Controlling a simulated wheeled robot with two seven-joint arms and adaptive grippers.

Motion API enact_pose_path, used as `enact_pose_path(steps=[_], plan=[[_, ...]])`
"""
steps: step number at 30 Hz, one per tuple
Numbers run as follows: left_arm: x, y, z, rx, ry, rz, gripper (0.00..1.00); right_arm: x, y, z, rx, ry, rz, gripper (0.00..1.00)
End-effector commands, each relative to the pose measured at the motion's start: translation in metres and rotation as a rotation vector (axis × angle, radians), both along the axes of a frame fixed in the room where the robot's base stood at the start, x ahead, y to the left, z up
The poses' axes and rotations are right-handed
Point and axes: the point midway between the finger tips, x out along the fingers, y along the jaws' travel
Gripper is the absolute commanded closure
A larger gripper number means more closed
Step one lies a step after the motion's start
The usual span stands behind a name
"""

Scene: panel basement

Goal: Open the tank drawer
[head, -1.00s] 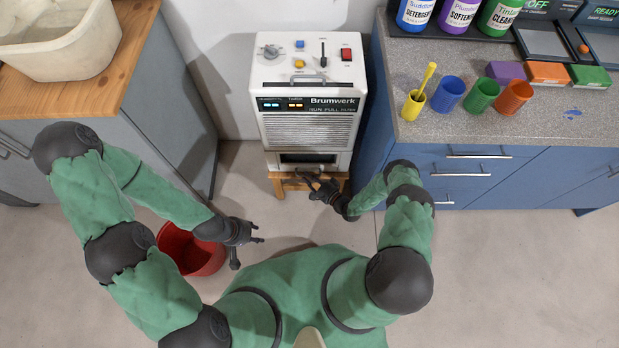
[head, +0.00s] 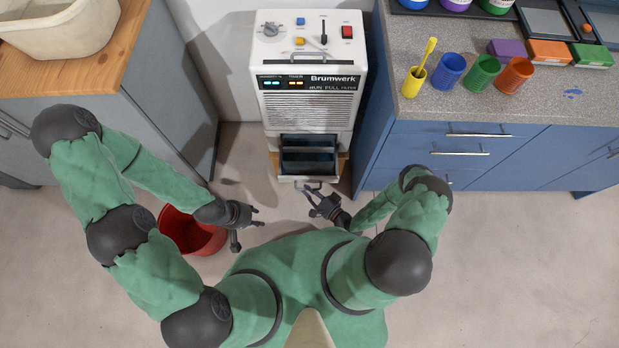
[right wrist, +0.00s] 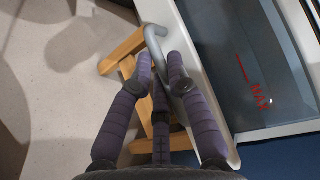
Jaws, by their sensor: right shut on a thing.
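The white Brumwerk machine (head: 310,110) stands against the wall on a low wooden stand. Its tank drawer (head: 307,179) is pulled out at the bottom front, and its dark inside shows from above. In the right wrist view, the tank (right wrist: 207,108) has a pale front rim, a grey bar handle (right wrist: 152,34) and a red MAX mark inside. My right gripper (head: 312,194) is at the drawer's front, shut on the handle; its fingers (right wrist: 160,70) lie around the bar and partly hide it. My left gripper (head: 256,224) is open and empty, left of the drawer and apart from it.
A red bucket (head: 190,232) stands on the floor beside my left forearm. Blue cabinets (head: 450,155) stand close on the right, with colored cups on their counter. A grey cabinet (head: 170,90) stands on the left.

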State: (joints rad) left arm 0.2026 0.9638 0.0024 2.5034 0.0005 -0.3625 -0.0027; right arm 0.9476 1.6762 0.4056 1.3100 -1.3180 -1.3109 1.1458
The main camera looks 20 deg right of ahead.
Motion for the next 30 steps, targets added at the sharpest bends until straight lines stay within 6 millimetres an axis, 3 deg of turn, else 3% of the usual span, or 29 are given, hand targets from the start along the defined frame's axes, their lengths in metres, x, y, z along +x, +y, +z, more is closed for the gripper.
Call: enact_pose_path(steps=[9,25,26,27,28,30], plan=[[0.000,0.000,0.000,0.000,0.000,0.000,0.60,-0.037,0.009,0.000,0.002,0.002,-0.004,1.00],[0.000,0.000,0.000,0.000,0.000,0.000,0.60,-0.047,0.014,-0.001,0.004,0.006,0.000,1.00],[0.000,0.000,0.000,0.000,0.000,0.000,0.60,-0.047,0.014,-0.001,0.004,0.006,0.000,0.77],[0.000,0.000,0.000,0.000,0.000,0.000,0.60,-0.047,0.014,-0.001,0.004,0.006,0.000,0.65],[0.000,0.000,0.000,0.000,0.000,0.000,0.60,-0.047,0.014,-0.001,0.004,0.006,0.000,0.58],[0.000,0.000,0.000,0.000,0.000,0.000,0.60,-0.046,0.014,-0.001,0.002,0.004,0.000,0.58]])
